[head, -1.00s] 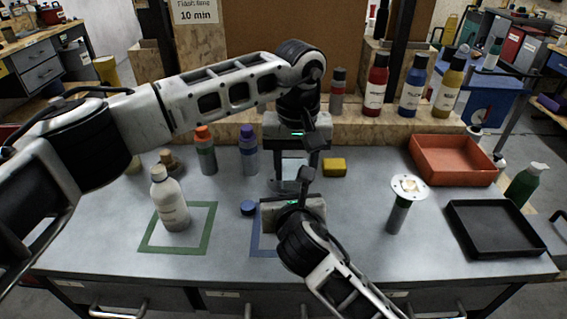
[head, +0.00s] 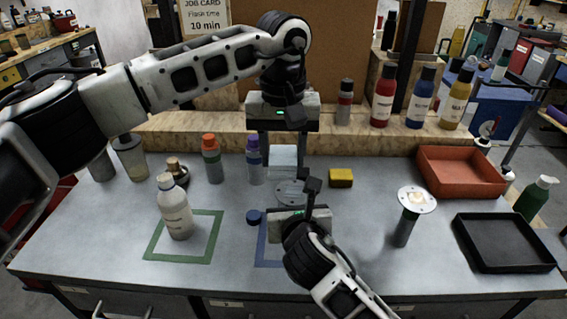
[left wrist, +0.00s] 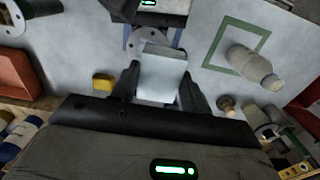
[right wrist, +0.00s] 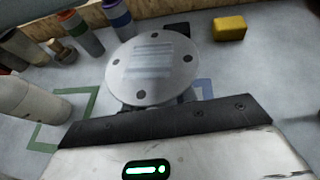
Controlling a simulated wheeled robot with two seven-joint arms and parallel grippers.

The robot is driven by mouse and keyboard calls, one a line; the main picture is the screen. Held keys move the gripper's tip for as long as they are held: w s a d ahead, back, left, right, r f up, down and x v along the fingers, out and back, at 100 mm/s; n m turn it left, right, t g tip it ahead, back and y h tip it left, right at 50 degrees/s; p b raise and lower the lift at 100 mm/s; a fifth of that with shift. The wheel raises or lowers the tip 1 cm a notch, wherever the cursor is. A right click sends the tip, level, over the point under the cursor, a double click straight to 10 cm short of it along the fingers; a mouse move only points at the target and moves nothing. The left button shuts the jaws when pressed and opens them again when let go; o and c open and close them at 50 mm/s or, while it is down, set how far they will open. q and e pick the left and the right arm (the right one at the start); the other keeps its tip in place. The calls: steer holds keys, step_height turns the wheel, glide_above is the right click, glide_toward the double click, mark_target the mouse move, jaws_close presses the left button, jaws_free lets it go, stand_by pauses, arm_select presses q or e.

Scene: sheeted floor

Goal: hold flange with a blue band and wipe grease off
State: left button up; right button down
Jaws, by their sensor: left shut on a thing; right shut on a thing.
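My left gripper (head: 283,142) is shut on a pale wipe (head: 285,160), which hangs between its fingers in the left wrist view (left wrist: 162,78). My right gripper (head: 297,210) is shut on a flange (head: 291,190) just below the wipe. In the right wrist view the flange's round grey plate (right wrist: 125,75) faces up, with bolt holes and a paler streaked patch in the middle. Its stem and any band are hidden. I cannot tell whether wipe and plate touch. A second flange (head: 407,225) with a green band stands upright at right, a cream blob on its plate.
A white bottle (head: 176,212) stands in a green outlined square (head: 205,250). A yellow sponge (head: 341,178), red tray (head: 463,180) and black tray (head: 505,243) are at right.

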arm_select(q)
steer(key=shift+r, duration=1.35)
arm_select(e)
steer(key=c, duration=1)
jaws_free()
steer(key=shift+c, duration=0.2)
steer(key=v, duration=1.2)
